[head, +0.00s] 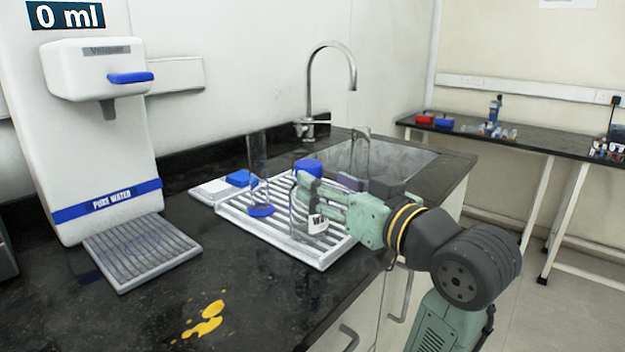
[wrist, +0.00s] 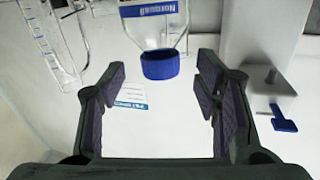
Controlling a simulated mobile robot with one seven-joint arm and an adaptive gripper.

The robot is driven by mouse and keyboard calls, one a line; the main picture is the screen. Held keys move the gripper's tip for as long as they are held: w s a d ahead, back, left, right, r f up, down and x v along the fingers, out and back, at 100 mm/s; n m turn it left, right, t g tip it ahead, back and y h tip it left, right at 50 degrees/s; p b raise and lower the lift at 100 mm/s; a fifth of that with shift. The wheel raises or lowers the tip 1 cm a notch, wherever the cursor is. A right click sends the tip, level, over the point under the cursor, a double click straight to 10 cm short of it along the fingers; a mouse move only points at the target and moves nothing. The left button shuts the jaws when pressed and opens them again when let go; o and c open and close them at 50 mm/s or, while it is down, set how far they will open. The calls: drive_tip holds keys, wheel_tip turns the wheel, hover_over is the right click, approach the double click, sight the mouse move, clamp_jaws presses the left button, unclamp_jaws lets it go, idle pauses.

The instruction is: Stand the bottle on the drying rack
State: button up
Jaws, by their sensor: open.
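The clear bottle (head: 299,228) with a blue cap (head: 308,167) appears upright on the white drying rack (head: 238,222), near its right side. My gripper (head: 308,193) reaches in from the right at the bottle's upper part and hides some of it. In the wrist view, the bottle's blue cap (wrist: 160,65) shows between the two spread fingertips of my gripper (wrist: 162,75), with visible gaps on both sides. The glass is see-through, so its exact contact with the rack is hard to tell.
A clear measuring cylinder (head: 258,165) with a blue base stands on the rack, left of the bottle. A water dispenser (head: 105,140) and its grille tray (head: 140,252) are at left. The sink tap (head: 330,75) is behind. Yellow spill (head: 206,318) marks the front counter.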

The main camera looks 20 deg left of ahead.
drive_tip(key=v, duration=0.6)
